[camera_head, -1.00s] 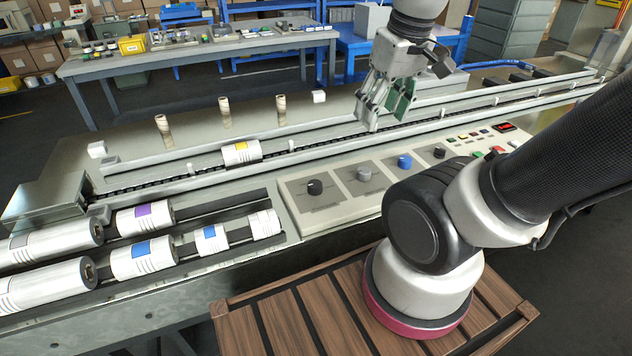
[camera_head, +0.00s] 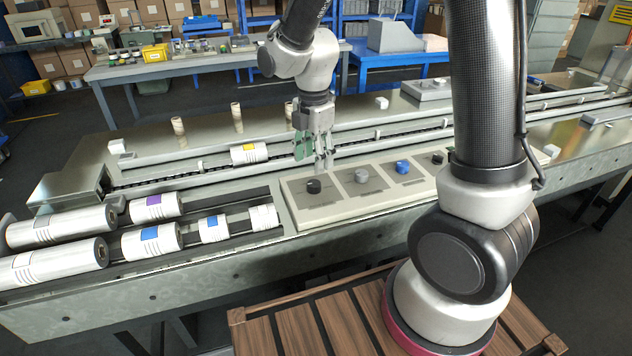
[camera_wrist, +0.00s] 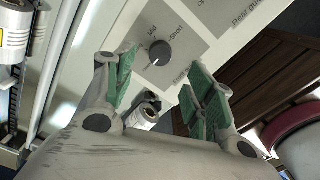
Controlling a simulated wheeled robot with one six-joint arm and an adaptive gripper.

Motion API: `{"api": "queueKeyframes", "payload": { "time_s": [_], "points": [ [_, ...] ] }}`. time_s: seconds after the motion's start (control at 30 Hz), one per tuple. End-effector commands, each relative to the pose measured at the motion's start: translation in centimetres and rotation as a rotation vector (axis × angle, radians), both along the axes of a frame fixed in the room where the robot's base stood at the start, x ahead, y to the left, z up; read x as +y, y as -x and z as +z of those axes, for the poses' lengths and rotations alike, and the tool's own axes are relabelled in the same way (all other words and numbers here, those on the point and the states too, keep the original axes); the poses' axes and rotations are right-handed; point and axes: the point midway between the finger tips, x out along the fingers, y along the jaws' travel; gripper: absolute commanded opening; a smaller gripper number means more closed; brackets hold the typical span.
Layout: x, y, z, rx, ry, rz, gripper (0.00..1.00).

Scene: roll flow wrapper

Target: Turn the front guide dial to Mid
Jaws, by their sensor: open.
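The front guide dial (camera_head: 313,186) is a dark round knob at the left end of the control panel in the head view. In the wrist view the dial (camera_wrist: 160,52) has a white pointer mark toward the lower left, away from the printed "Mid" label (camera_wrist: 152,28) and "Short" label (camera_wrist: 177,33). My gripper (camera_head: 313,162) hangs fingers-down above and slightly behind the dial, apart from it. In the wrist view my gripper (camera_wrist: 162,85) is open and empty, its green-padded fingers spread either side of the picture's middle. A third position label cannot be read.
A grey dial (camera_head: 361,176), a blue dial (camera_head: 402,167) and another black dial (camera_head: 438,158) sit to the right on the panel (camera_head: 335,209). A wrapped roll (camera_head: 249,153) lies on the conveyor behind. Larger rolls (camera_head: 150,242) lie left of the panel.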

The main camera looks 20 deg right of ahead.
Motion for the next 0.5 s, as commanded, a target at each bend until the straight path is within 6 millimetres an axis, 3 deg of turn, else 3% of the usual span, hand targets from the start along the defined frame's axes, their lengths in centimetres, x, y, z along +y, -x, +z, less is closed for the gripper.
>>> {"api": "queueKeyframes", "payload": {
  "time_s": [0.3, 0.5],
  "points": [
    [-0.1, 0.1, -4.9, 0.006, 0.002, 0.004, 0.55],
    [-0.1, 0.1, -7.1, 0.003, 0.002, 0.003, 0.55]
  ]
}}
